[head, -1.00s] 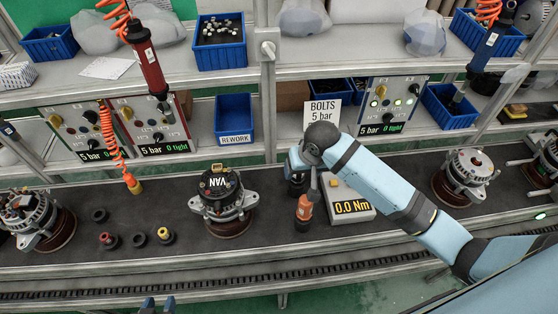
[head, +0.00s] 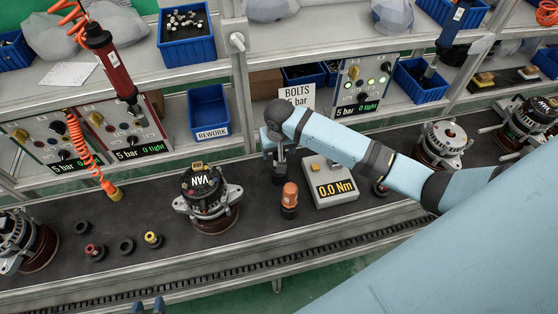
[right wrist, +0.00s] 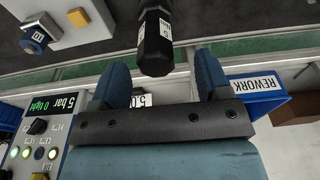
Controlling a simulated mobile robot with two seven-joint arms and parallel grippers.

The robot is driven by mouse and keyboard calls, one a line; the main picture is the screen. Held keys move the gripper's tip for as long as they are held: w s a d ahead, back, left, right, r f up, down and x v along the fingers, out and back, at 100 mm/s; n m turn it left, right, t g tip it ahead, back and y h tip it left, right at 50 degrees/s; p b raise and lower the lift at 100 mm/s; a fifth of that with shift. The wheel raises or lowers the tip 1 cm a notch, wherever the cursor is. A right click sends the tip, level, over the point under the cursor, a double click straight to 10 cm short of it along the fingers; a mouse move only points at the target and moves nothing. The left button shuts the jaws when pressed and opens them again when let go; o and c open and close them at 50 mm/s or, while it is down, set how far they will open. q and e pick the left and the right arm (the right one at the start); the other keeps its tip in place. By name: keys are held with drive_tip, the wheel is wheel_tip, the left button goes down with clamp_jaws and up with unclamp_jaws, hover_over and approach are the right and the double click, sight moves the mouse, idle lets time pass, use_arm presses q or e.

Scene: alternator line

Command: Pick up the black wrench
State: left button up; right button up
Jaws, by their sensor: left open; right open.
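The black wrench (head: 279,177) stands upright on the dark bench mat, its upper part hidden by my right gripper in the head view. In the right wrist view the black wrench (right wrist: 155,45) shows as a faceted black handle with a white label, near the fingertips and between their lines. My right gripper (head: 273,142) is open; its two blue fingers (right wrist: 162,62) are apart, and no grip on the handle shows. My left gripper (head: 148,306) is open and empty at the bottom edge of the head view, only its tips showing.
An orange-topped tool (head: 289,198) stands just in front of the black wrench. The 0.0 Nm display box (head: 331,185) is close on the right. An alternator labelled VAN (head: 208,200) stands to the left. Behind are the BOLTS sign (head: 298,97) and the blue REWORK bin (head: 208,110).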

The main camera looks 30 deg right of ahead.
drive_tip(key=f, duration=0.3)
drive_tip(key=shift+w+d+f+p, duration=0.3)
drive_tip(key=shift+d+f+p, duration=0.05)
drive_tip(key=shift+p, duration=0.05)
drive_tip(key=shift+w+f, duration=0.1)
drive_tip(key=shift+f, duration=0.25)
drive_tip(key=shift+c, duration=0.5)
drive_tip(key=c, duration=0.9)
use_arm(q)
drive_tip(key=shift+w+r, duration=0.15)
drive_tip(key=shift+r, duration=0.1)
use_arm(e)
drive_tip(key=shift+r, duration=0.2)
